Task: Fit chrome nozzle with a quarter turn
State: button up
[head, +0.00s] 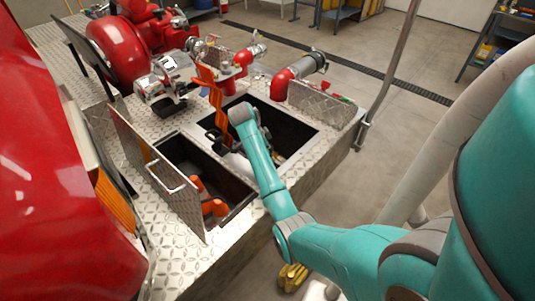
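My teal arm reaches from the right over the open wells in the bumper deck. My gripper (213,136) is small and dark at the arm's far end, low over the edge between the two wells. Its fingers are too small and partly hidden to show whether they are open or hold anything. Several chrome fittings are in view: a large one (165,77) at the left on the deck, a slim one (257,48) on a red pipe at the back, and a grey-silver one (315,62) on a red elbow at the right. I cannot tell which is the task's nozzle.
An orange hose (214,92) hangs folded beside my gripper. The left well (172,150) holds orange-red fittings (213,207). Raised tread-plate lids (150,165) stand by the wells, another (322,108) at the right.

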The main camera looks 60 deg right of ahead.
jog(key=shift+m, duration=0.3)
jog(key=o, duration=1.8)
jog(key=shift+c, duration=0.2)
jog(key=shift+r, duration=0.1)
jog(key=shift+r, duration=1.7)
